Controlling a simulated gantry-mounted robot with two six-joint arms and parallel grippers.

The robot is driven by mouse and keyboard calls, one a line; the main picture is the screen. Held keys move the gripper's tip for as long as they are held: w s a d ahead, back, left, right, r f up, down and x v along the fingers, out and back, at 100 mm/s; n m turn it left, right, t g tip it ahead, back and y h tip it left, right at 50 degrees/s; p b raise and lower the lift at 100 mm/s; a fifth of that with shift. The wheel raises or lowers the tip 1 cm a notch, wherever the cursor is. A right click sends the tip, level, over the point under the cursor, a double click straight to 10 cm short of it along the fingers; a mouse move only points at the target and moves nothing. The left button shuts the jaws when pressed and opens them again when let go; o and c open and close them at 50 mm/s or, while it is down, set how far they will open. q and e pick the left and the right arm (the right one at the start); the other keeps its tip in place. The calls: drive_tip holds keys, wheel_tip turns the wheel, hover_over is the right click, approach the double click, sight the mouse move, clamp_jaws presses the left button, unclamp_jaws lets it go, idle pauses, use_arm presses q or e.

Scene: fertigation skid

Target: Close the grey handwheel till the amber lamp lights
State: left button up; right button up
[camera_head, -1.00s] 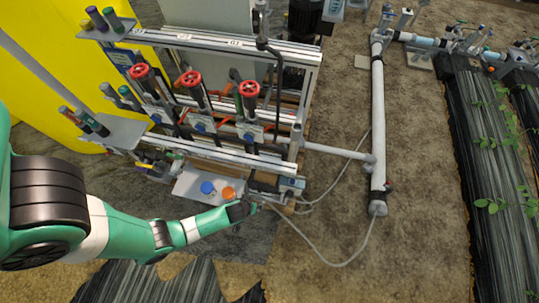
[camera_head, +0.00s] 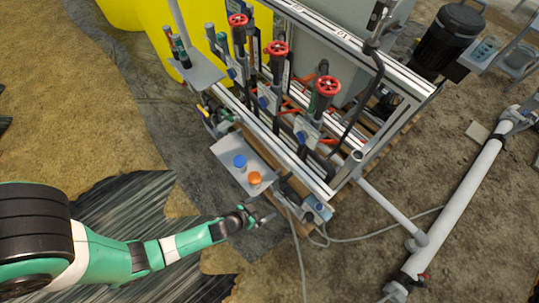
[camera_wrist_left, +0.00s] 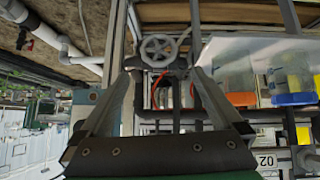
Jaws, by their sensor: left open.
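The grey handwheel (camera_wrist_left: 158,49) is a spoked wheel in the left wrist view, beyond the fingertips and about between them. My left gripper (camera_wrist_left: 162,76) is open, with nothing between its fingers and a gap to the wheel. In the head view my left gripper (camera_head: 264,217) is at the lower front corner of the skid (camera_head: 322,192). I cannot make out the grey handwheel there, nor a lit amber lamp in either view. My right gripper is not in view.
Three red handwheels (camera_head: 277,48) stand higher on the skid. A pale shelf (camera_head: 228,150) holds a blue-capped bottle (camera_head: 239,161) and an orange-capped bottle (camera_head: 255,179), to the right in the wrist view. A white pipe (camera_head: 455,208) and a loose hose (camera_head: 301,262) lie on the ground.

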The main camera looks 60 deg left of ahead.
sight(278, 202)
use_arm(q)
drive_tip(key=b+x, duration=0.2)
drive_tip(key=x, duration=0.2)
drive_tip(key=b+x, duration=0.3)
drive_tip(key=x, duration=0.1)
drive_tip(key=s+f+b+x, duration=0.1)
drive_tip(key=b+x, duration=0.1)
drive_tip(key=x, duration=0.2)
drive_tip(key=shift+d+f, duration=0.15)
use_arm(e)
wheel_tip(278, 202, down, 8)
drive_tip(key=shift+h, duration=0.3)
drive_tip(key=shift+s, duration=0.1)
use_arm(q)
drive_tip(key=c, duration=1.1)
